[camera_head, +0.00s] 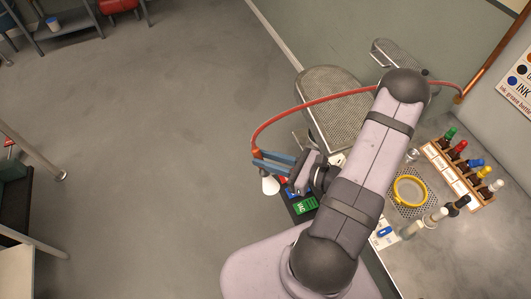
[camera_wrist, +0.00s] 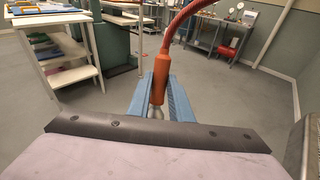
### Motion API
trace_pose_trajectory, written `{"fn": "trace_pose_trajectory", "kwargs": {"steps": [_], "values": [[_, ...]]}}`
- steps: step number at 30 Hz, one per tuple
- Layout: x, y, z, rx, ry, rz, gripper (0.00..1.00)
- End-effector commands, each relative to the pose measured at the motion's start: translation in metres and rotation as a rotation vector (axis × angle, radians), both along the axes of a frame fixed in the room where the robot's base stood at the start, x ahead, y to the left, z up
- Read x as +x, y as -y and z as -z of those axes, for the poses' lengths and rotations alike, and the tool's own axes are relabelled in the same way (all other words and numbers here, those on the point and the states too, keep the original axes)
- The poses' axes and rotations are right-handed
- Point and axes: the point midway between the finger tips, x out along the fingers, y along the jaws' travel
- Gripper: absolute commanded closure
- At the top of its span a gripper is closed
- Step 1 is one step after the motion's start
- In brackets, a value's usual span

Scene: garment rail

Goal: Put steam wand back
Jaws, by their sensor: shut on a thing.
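The steam wand (camera_head: 270,186) has an orange handle and a pale head. In the head view it hangs head down in my gripper (camera_head: 273,163), out over the floor just left of the bench edge. My gripper's blue fingers are shut on it. In the wrist view the wand's orange handle (camera_wrist: 160,78) stands between the blue fingers (camera_wrist: 155,98), and its lower end is partly hidden by the gripper body. A red hose (camera_head: 335,103) arcs from the handle's top over the mesh board to a copper pipe (camera_head: 487,64) at the wall. I cannot make out a holder for the wand.
A mesh-topped pressing board (camera_head: 337,90) and a smaller board (camera_head: 396,54) stand behind my arm.

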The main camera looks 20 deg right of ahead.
Motion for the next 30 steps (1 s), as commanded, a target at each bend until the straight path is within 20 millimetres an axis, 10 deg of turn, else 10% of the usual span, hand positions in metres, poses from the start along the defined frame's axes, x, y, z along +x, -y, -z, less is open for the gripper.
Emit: {"fn": "trace_pose_trajectory", "kwargs": {"steps": [17, 30], "values": [[-0.138, -0.052, 0.010, 0.059, 0.042, -0.814, 1.00], [-0.269, 0.030, -0.011, 0.143, 0.039, -1.540, 1.00]]}}
